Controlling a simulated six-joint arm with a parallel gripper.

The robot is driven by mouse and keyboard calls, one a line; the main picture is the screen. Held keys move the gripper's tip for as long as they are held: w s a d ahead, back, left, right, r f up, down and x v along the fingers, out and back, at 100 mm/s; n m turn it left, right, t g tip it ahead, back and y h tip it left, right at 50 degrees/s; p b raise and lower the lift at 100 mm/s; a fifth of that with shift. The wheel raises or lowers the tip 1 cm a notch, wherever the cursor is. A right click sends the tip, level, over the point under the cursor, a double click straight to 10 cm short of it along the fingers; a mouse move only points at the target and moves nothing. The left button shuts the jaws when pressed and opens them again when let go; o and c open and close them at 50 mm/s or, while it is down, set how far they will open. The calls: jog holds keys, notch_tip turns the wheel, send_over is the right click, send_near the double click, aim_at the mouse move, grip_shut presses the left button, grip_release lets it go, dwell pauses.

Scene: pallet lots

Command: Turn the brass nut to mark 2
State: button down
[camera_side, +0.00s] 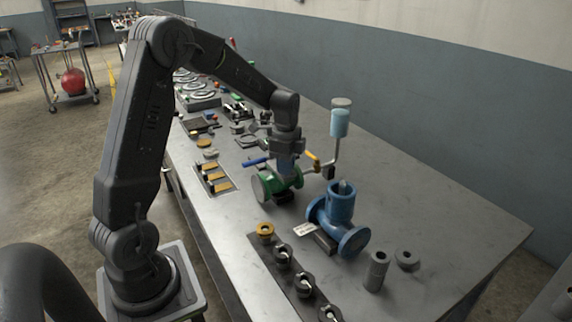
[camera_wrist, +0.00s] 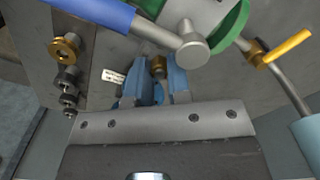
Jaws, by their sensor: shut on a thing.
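My gripper (camera_side: 287,170) points down at the green valve (camera_side: 277,182), which has a blue lever handle (camera_side: 255,162) on its left. In the wrist view my gripper (camera_wrist: 162,68) is shut, its two blue fingers on either side of a small brass nut (camera_wrist: 158,67). The side view hides this nut behind the gripper and valve. A separate brass ring-shaped piece (camera_side: 265,230) heads a row of dark pieces on a strip; it also shows in the wrist view (camera_wrist: 65,48). I cannot make out any numbered marks.
A blue flanged fitting (camera_side: 340,215) stands right of the green valve, with a white label (camera_side: 306,229) beside it. A bent pipe with a light-blue cylinder (camera_side: 340,122) and a yellow lever (camera_side: 312,156) stand close behind. The right side of the table (camera_side: 450,215) is clear.

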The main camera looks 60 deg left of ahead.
dwell(0.3)
jog(key=c, duration=1.1)
grip_release()
jog(key=shift+o, duration=0.2)
notch_tip(320, 180, up, 14)
jog(key=shift+f, duration=0.1)
jog(key=shift+n, duration=0.3)
jog(key=shift+c, duration=1.4)
notch_tip(320, 180, down, 14)
jog(key=n, duration=1.1)
